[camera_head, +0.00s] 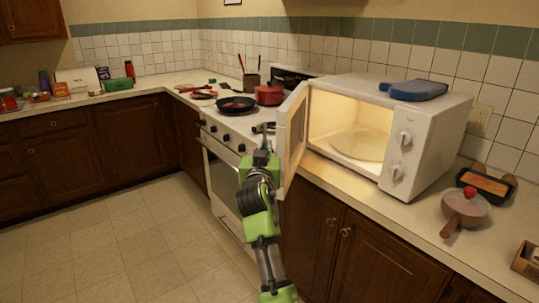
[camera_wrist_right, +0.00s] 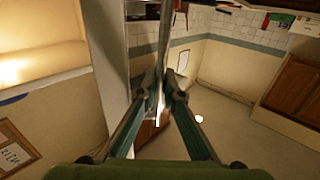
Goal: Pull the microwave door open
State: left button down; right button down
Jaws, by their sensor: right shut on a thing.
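The white microwave (camera_head: 440,130) stands on the counter, its door (camera_head: 292,138) swung wide open to the left. Its lit interior and round glass plate (camera_head: 360,145) show. My right gripper (camera_head: 264,130) is at the outer side of the door. In the right wrist view, the fingers (camera_wrist_right: 166,88) close around a thin upright bar, which looks like the door handle (camera_wrist_right: 165,40). The door panel (camera_wrist_right: 112,50) is just left of them. The fingers hide the exact contact. My left gripper is not in view.
A blue object (camera_head: 413,90) lies on top of the microwave. A lidded pan (camera_head: 466,207) and a dark tray (camera_head: 486,184) sit to its right. The stove (camera_head: 225,125), with a black pan (camera_head: 236,104) and red pot (camera_head: 268,95), is to the left. The tiled floor (camera_head: 120,235) is clear.

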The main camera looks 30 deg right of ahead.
jog(key=w, duration=0.1)
jog(key=w+a+b, duration=0.1)
jog(key=shift+w+a, duration=0.3)
jog(key=shift+w, duration=0.1)
jog(key=c, duration=2.5)
grip_release()
